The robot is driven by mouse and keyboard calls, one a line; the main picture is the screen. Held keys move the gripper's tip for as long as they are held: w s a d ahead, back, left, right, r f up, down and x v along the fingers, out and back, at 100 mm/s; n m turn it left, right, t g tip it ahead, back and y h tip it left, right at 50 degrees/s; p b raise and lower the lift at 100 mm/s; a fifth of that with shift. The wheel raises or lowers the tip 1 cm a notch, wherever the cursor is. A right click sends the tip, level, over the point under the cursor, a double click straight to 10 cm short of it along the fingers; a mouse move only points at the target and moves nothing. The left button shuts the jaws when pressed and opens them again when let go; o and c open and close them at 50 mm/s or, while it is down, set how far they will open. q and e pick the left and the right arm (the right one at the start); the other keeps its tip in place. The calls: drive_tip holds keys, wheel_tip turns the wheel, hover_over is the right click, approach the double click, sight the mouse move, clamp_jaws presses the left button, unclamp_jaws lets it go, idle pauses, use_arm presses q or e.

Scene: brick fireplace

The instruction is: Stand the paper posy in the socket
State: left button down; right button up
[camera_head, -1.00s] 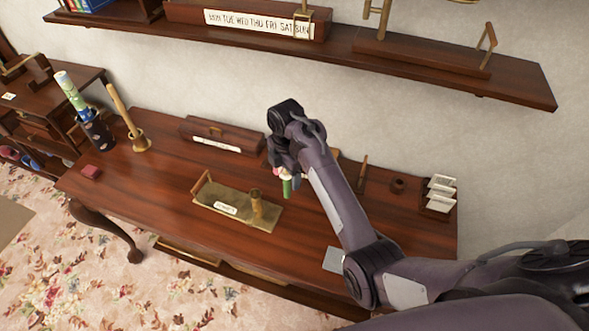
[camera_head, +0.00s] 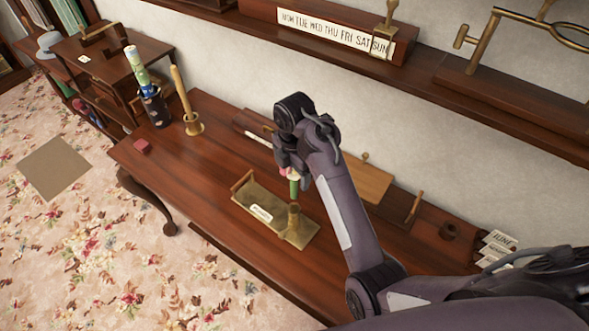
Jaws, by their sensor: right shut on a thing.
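The paper posy (camera_head: 294,187) shows a bit of pink and white at its top and a green stem pointing down. My right gripper (camera_head: 290,171) is shut on it; the fingers and wrist hide much of the posy. The socket (camera_head: 293,218) is a short brass tube standing at the right end of a labelled brass tray (camera_head: 255,197) on the desk. In the picture the stem's lower end lies just above the socket's mouth. I cannot tell the true gap in depth. My left gripper is not in view.
The wooden desk (camera_head: 220,150) also holds a candle in a brass holder (camera_head: 194,126), a dark vase of rolled papers (camera_head: 155,107), a small red block (camera_head: 142,146), a wooden board (camera_head: 367,182) and a letter rack (camera_head: 497,243). A shelf (camera_head: 440,72) runs above.

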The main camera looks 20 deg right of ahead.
sight(295, 195)
wheel_tip(295, 195, down, 3)
drive_tip(key=shift+r, duration=0.2)
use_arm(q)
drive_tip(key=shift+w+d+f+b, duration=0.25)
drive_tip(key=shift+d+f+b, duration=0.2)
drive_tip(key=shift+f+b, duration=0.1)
use_arm(e)
drive_tip(key=shift+f, duration=1.2)
use_arm(q)
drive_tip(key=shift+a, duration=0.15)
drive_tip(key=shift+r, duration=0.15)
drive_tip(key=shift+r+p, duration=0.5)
drive_tip(key=shift+p, duration=0.2)
